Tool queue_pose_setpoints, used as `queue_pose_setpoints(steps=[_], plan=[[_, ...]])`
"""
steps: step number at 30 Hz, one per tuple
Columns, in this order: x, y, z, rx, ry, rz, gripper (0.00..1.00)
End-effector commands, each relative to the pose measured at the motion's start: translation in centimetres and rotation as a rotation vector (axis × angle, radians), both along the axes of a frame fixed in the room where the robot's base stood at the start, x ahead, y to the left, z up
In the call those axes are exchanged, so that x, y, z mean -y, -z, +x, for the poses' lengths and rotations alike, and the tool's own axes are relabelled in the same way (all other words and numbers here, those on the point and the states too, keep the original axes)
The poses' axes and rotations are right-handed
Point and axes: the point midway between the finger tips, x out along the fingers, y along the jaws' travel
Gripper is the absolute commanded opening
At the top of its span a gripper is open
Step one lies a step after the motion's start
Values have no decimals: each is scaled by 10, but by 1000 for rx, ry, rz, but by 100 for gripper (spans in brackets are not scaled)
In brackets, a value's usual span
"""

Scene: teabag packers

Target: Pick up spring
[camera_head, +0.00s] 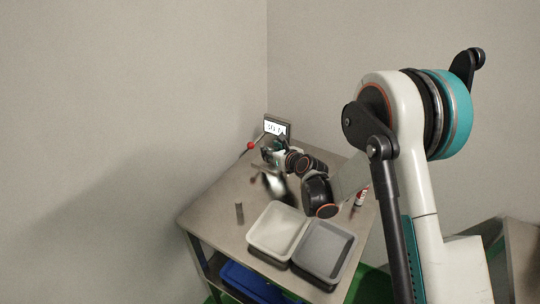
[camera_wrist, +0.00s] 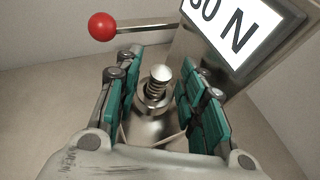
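In the wrist view a metallic, ribbed, upright piece that looks like the spring (camera_wrist: 158,88) stands in the force tester, on a wider round metal base. My gripper (camera_wrist: 158,72) is open, with one set of teal finger pads on each side of it and a visible gap on both sides. In the head view my gripper (camera_head: 275,152) is at the back of the table beside the tester's display (camera_head: 277,128); the spring there is hidden or too small to make out.
The tester's lever with a red ball (camera_wrist: 102,27) sticks out left, near my fingers. Its display panel (camera_wrist: 236,30) is close on the right. A white tray (camera_head: 258,251) and a grey tray (camera_head: 308,271) stand at the front. A small dark cylinder (camera_head: 239,213) stands on the table (camera_head: 213,208).

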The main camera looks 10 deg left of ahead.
Motion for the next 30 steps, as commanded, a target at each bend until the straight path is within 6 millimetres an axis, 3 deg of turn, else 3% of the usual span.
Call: queue_pose_setpoints(steps=[1, 3, 4, 17, 23, 30], plan=[[0, 0, 0, 0, 0, 0, 19], [0, 0, 0, 0, 0, 0, 3], [0, 0, 0, 0, 0, 0, 1], [0, -4, 0, 0, 0, 0, 0], [0, -23, 0, 0, 0, 0, 0], [0, -65, 0, 0, 0, 0, 0]])
